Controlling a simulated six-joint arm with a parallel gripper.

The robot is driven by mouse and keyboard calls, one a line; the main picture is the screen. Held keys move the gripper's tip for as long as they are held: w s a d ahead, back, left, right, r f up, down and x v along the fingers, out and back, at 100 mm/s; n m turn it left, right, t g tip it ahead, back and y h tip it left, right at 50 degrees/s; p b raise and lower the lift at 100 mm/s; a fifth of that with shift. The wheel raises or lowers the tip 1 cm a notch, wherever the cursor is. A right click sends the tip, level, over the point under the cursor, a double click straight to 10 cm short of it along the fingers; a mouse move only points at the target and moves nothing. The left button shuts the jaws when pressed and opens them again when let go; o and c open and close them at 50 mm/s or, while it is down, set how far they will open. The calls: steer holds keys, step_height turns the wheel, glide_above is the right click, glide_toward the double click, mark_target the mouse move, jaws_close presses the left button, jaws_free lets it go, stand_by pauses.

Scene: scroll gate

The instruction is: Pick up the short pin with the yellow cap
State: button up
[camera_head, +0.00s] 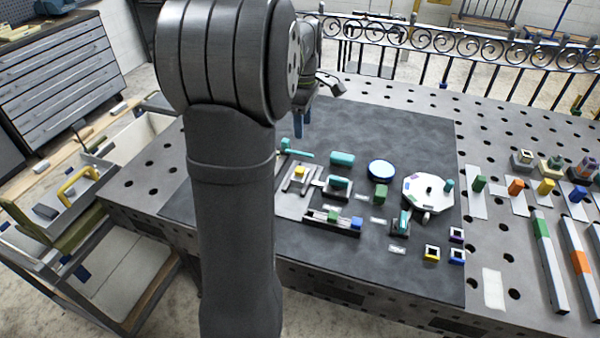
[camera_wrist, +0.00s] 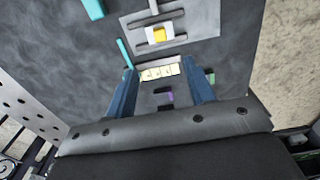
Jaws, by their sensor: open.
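A short yellow-capped pin (camera_head: 546,187) is in the head view, in a row of coloured pins on pale plates at the right of the table. My arm hides part of the mat.
Green (camera_head: 479,184), orange (camera_head: 515,187) and blue (camera_head: 578,195) pins share the row. Long bars (camera_head: 550,265) lie in front. A white octagonal disc (camera_head: 428,189) and several small fixtures crowd the mat. A scrolled railing (camera_head: 460,45) runs behind the table.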

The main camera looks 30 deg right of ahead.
glide_above(302, 169)
steer(key=f, duration=1)
steer(key=shift+s, duration=0.25)
steer(key=shift+w+f, duration=0.15)
steer(key=shift+f, duration=1.35)
steer(key=shift+w+f, duration=0.1)
steer(key=shift+f, duration=1.4)
jaws_close()
